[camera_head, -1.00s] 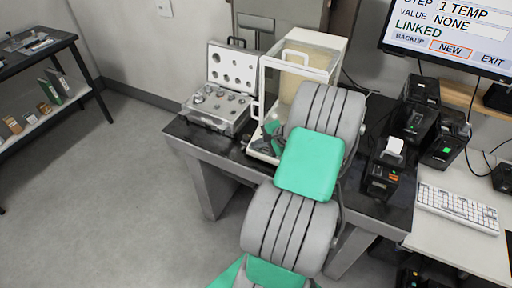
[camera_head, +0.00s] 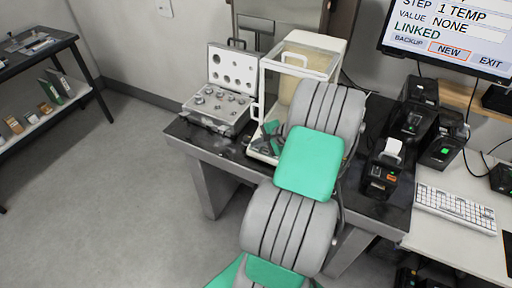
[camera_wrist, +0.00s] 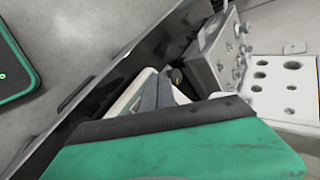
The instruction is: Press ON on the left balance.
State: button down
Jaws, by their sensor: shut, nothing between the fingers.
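The left balance (camera_head: 326,44) is a white-framed glass draft-shield box on the dark table, behind my arm in the head view. My arm hides much of its front, and its ON key is not visible. My gripper (camera_head: 270,138) is at the low front of the balance, close to its pale base (camera_head: 258,151); I cannot tell whether it touches. In the wrist view, my gripper (camera_wrist: 163,88) points its dark fingers over the white base edge (camera_wrist: 129,97). The fingers are shut and empty. The green gripper body fills the lower part of that view.
An open weight case (camera_head: 215,105) stands left of the balance on the dark table (camera_head: 200,140). Black devices (camera_head: 383,172), a keyboard (camera_head: 455,207) and a monitor (camera_head: 450,38) reading "LINKED", "VALUE NONE" are on the right.

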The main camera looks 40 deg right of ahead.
jog(key=r+p, duration=0.1)
jog(key=a+r+p, duration=0.1)
jog(key=r+p, duration=0.2)
jog(key=shift+s+a+r, duration=0.3)
jog(key=shift+a, duration=0.05)
dwell(0.5)
